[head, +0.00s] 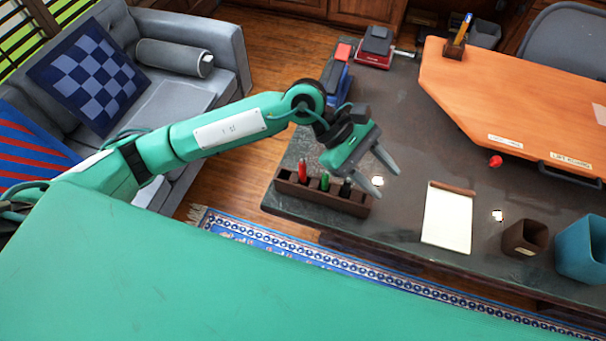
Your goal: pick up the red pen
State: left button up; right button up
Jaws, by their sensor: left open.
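A red pen (302,169) stands upright in a long dark brown holder (290,189) at the near left corner of the dark stone desk. A green pen (325,181) and a black pen (346,187) stand to its right in the same holder. My left gripper (387,166) is open and empty, above the desk. Its fingers point right, past the holder's right end, and the red pen is to the left of them. My right gripper is not in view.
A notepad (447,220), a brown cup (525,238) and a teal bin (582,248) stand to the right. An orange board (510,95) covers the far right of the desk (410,130). A small red ball-like object (495,161) lies near it. A stapler-like red item (375,48) is at the back.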

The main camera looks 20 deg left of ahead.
pick_arm(q)
jog(key=w+a+f+m+t+y, duration=0.1)
jog(key=w+a+f+m+y, duration=0.25)
jog(key=a+y, duration=0.35)
jog(key=t+y, duration=0.2)
jog(key=y, duration=0.2)
send_over(302, 163)
jog(key=w, duration=0.1)
notch_tip(302, 163, down, 2)
jog(key=f+p, duration=0.1)
jog(key=f, duration=0.2)
jog(key=f+p, duration=0.1)
jog(key=f, duration=0.3)
jog(key=shift+a+f, duration=0.2)
jog(key=shift+f, duration=0.1)
jog(key=shift+s+d+f+p, duration=0.1)
jog(key=shift+s+f+p, duration=0.15)
jog(key=shift+f+p, duration=0.4)
jog(key=f, duration=0.1)
jog(key=f+p, duration=0.2)
jog(key=shift+s+d, duration=0.15)
jog(key=shift+s, duration=0.1)
jog(key=shift+f, duration=0.55)
grip_shut()
